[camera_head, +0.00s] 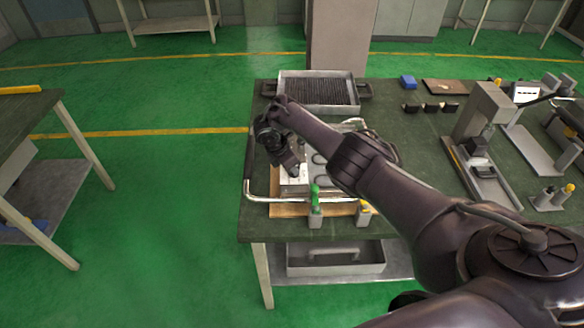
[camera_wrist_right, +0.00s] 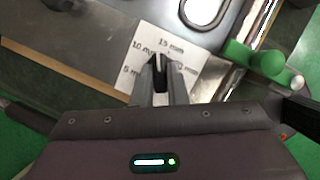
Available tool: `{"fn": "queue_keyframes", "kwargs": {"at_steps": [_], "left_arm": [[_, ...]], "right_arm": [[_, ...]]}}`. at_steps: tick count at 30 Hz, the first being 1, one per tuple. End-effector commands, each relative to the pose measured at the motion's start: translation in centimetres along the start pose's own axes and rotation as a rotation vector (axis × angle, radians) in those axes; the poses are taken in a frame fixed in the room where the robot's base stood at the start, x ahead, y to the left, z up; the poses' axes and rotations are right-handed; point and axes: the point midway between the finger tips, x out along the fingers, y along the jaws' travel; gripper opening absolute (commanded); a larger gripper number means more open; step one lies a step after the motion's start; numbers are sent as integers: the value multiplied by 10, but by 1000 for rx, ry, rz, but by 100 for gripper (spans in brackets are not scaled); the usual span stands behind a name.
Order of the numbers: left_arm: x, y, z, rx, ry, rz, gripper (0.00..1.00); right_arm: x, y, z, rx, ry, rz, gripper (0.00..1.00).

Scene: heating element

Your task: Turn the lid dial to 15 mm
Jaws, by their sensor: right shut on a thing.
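The white dial plate (camera_wrist_right: 146,35) lies on a metal lid (camera_wrist_right: 110,25) and shows the marks "5 mm", "10 mm" and "15 mm", plus one partly hidden mark on the right. My right gripper (camera_wrist_right: 160,62) is shut on the lid dial over the middle of the plate; the dial itself is mostly hidden between the fingers. The fingers point toward the "15 mm" mark; the dial's exact setting cannot be read. In the head view the right gripper (camera_head: 296,172) reaches down to the white plate (camera_head: 293,187). My left gripper is not in view.
A green clamp handle (camera_head: 315,193) stands at the front of the fixture, beside a bent metal rail (camera_head: 262,199). A ribbed tray (camera_head: 318,93) sits behind on the dark green table (camera_head: 420,145). A grey press-like device (camera_head: 485,115) stands to the right.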

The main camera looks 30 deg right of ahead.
Motion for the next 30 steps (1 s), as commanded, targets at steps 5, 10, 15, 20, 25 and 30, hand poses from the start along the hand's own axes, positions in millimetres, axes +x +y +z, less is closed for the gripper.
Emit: {"fn": "queue_keyframes", "kwargs": {"at_steps": [5, 10, 15, 20, 25, 30], "left_arm": [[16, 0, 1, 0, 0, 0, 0], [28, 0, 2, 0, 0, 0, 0], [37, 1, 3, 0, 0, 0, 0], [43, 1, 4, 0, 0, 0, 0], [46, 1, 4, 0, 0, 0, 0], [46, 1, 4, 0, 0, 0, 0]], "right_arm": [[2, 3, -1, 151, 1, -60, 0], [2, 4, -1, 274, 1, -111, 0], [2, 4, 1, 369, 0, -150, 0], [1, 4, 1, 427, -1, -175, 0], [0, 5, 2, 461, -2, -188, 0], [-1, 5, 3, 471, -1, -192, 0]]}}
